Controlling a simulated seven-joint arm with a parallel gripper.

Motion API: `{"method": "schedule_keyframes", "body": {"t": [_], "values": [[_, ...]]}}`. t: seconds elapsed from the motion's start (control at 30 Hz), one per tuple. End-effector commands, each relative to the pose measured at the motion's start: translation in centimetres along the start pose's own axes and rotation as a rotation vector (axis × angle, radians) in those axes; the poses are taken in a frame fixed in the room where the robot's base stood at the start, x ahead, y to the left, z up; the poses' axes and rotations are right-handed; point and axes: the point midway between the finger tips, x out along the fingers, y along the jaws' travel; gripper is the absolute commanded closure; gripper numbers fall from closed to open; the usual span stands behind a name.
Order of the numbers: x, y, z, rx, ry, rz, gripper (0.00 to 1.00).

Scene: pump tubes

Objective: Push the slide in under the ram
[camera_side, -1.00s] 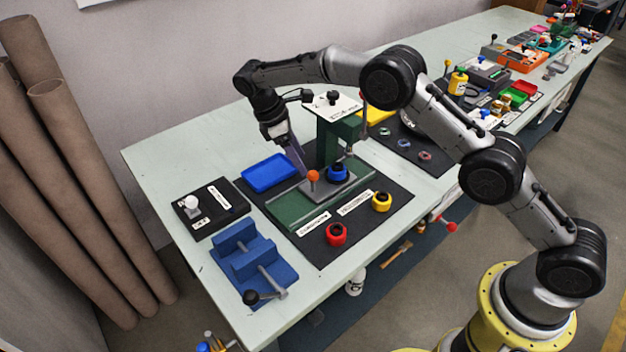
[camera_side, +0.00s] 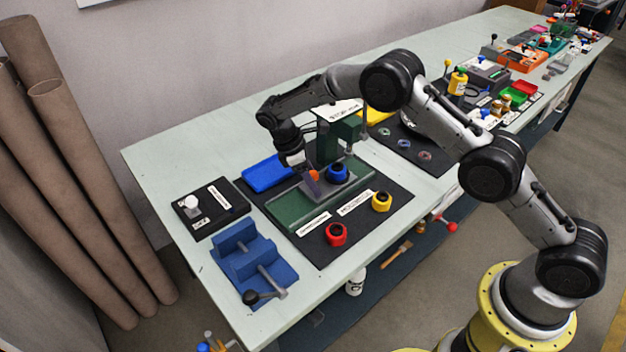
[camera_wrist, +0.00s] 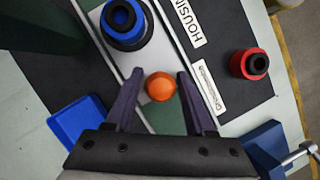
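The grey slide (camera_side: 338,188) lies on the green press base (camera_side: 290,212), carrying a blue ring-shaped part (camera_side: 337,172) with a black centre. The slide also shows in the wrist view (camera_wrist: 176,60). Its orange knob (camera_wrist: 160,86) stands at the slide's near end. My gripper (camera_wrist: 157,85) is open, with one finger on each side of the orange knob; a gap shows on both sides. In the side view my gripper (camera_side: 307,172) is low at the knob and partly covers it. The green press head (camera_side: 348,128) stands behind the slide; the ram is largely hidden.
A red part (camera_side: 336,234) and a yellow part (camera_side: 380,201) sit on the black mat in front. A blue tray (camera_side: 267,172) lies left of the press. A blue vise (camera_side: 250,262) and a black pad with a white knob (camera_side: 192,204) are further left.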

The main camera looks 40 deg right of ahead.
Motion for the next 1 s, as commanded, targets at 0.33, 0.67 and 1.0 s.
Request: {"method": "schedule_keyframes", "body": {"t": [0.33,0.67,1.0], "values": [[-0.05,-0.01,-0.01,0.000,0.000,0.000,1.00],[-0.08,-0.02,-0.01,0.000,0.000,0.000,1.00],[-0.10,-0.02,-0.01,0.000,0.000,0.000,1.00]]}}
